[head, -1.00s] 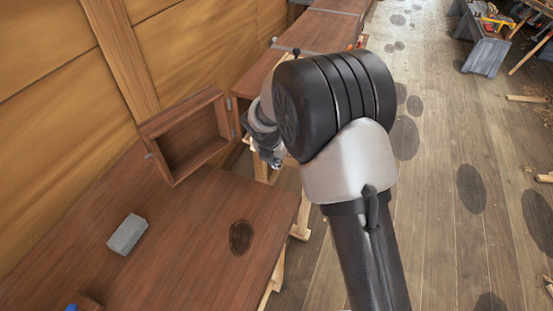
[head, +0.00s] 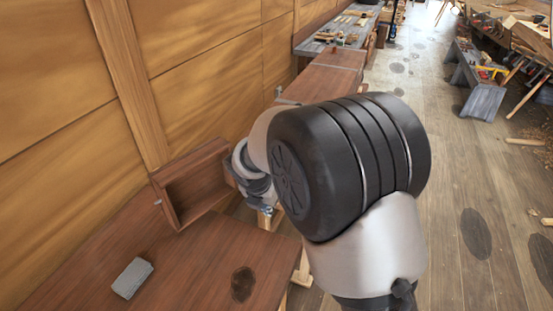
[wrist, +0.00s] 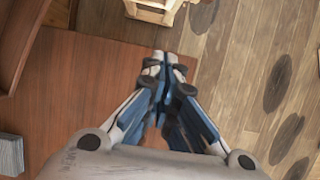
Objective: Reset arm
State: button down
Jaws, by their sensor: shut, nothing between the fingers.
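My gripper (wrist: 165,62) shows in the wrist view with its fingertips together and nothing between them. It hangs over the right edge of a reddish-brown tabletop (wrist: 80,85), with the plank floor beyond. In the head view my arm's large black joint fills the middle and hides much of what lies behind it. Only a small part of my gripper (head: 266,209) shows there, left of the joint, near the open wooden box; whether they touch I cannot tell.
The open wooden box (head: 192,188) stands at the back of the near table (head: 190,272). A grey block (head: 132,278) lies on that table beside a dark round spot. Farther benches (head: 335,60) run along the panelled wall. Plank floor (head: 440,150) lies open at right, with a grey stool (head: 478,85) farther off.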

jog(key=shift+r, duration=0.1)
jog(key=s+d+r+m, duration=1.1)
jog(key=d+r+m, duration=0.2)
jog(key=r+m, duration=0.1)
jog(key=s+d+r+m, duration=0.1)
jog(key=s+d+m, duration=0.2)
jog(key=s+m, duration=0.6)
jog(key=s+d+r+m+y, duration=0.1)
jog(key=s+d+m, duration=0.1)
jog(key=s+m, duration=0.7)
jog(key=shift+s+d+r+y, duration=0.3)
jog(key=shift+s+d+r, duration=0.1)
jog(key=shift+s, duration=0.35)
jog(key=c, duration=2.4)
grip_release()
